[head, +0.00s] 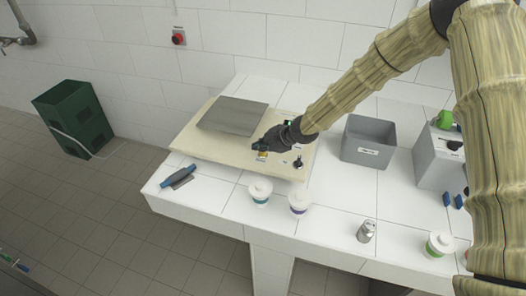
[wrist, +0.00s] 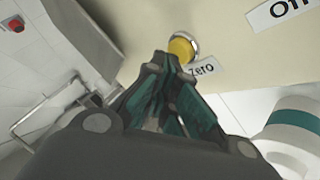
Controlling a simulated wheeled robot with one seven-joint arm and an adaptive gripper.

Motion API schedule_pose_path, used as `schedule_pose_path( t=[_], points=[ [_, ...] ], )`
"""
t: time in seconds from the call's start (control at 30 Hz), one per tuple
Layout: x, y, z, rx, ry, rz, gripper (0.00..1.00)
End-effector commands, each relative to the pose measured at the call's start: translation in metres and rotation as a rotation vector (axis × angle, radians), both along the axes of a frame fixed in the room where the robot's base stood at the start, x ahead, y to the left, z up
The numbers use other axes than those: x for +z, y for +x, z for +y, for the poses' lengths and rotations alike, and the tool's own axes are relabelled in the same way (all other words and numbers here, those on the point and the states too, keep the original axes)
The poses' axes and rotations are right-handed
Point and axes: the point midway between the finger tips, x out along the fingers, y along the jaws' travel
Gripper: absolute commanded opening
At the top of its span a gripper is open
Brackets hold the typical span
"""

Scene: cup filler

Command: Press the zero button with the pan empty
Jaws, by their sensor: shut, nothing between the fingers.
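The scale has a wide beige body (head: 200,149) on the white counter. Its flat grey metal pan (head: 232,115) is empty. The zero button (wrist: 182,47) is a round yellow button in a metal ring, with a "Zero" label (wrist: 202,68) beside it. My gripper (head: 262,146) is over the front right part of the scale, at the controls. In the wrist view its closed fingertips (wrist: 168,62) are just short of the button in the picture, with nothing between them. I cannot tell whether they touch it.
A black knob (head: 298,163) is right of my gripper. Lidded cups (head: 260,190) stand in front of the scale, with a blue-handled tool (head: 178,175) at left. A grey bin (head: 370,141) and a grey box (head: 437,160) are at right. A metal weight (head: 366,231) stands near the front edge.

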Motion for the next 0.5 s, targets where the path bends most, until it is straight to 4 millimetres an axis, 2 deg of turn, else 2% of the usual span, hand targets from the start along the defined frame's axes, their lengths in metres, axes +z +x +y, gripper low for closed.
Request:
schedule_pose_path(
  t=[0.13,0.5],
  points=[
    [0.0081,0.0001,-0.0001,0.0,0.0,0.0,0.0],
    [0.0094,0.0002,0.0002,0.0,0.001,-0.001,0.0]
  ],
)
